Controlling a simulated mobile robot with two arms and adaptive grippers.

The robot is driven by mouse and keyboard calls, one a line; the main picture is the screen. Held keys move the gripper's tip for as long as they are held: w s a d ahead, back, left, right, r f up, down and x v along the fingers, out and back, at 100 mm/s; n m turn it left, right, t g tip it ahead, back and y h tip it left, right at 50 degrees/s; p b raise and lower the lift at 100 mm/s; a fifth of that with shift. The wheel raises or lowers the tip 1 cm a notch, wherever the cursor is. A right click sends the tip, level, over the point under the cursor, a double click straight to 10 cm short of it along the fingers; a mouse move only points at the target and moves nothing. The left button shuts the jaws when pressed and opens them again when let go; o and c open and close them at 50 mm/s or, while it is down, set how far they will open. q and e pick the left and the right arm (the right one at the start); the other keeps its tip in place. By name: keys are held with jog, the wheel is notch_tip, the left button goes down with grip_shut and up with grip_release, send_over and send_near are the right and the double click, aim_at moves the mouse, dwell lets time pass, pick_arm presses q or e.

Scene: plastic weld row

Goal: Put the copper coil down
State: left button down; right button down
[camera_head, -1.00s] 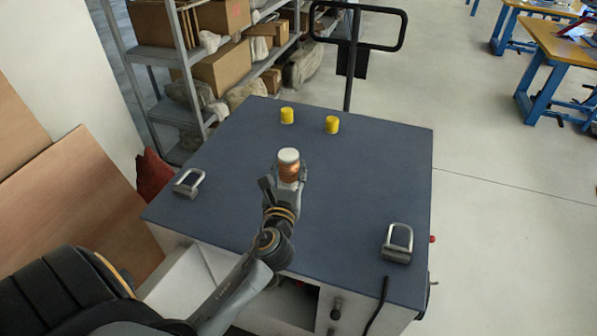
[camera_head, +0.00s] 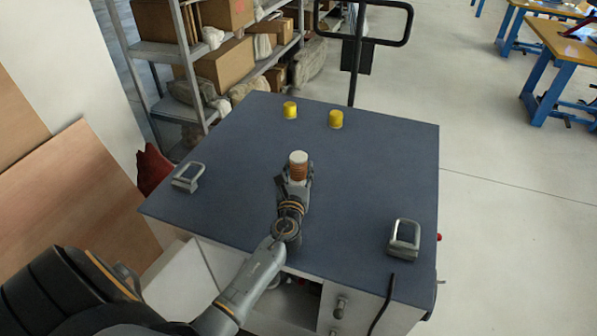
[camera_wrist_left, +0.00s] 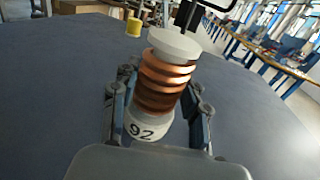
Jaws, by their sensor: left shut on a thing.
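The copper coil (camera_head: 298,169) is a spool with copper windings and a white cap on top. My left gripper (camera_head: 294,178) is shut on it, over the blue-grey top of the cart (camera_head: 230,205). In the left wrist view the coil (camera_wrist_left: 164,82) stands a little tilted between the two fingers of the left gripper (camera_wrist_left: 158,122). Its white lower end carries the number 92. I cannot tell whether its base touches the cart top. My right gripper is not in view.
Two yellow cylinders (camera_head: 290,110) (camera_head: 336,119) stand at the far side of the cart top. Metal handles sit at its left (camera_head: 187,177) and right (camera_head: 404,238) edges. A black post (camera_head: 354,60) rises behind. The top around the coil is clear.

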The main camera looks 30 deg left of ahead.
pick_arm(q)
jog(key=shift+r, duration=0.1)
jog(key=c, duration=0.7)
grip_release()
jog(key=b+v, duration=0.1)
jog(key=v, duration=1.1)
jog(key=shift+d, duration=0.1)
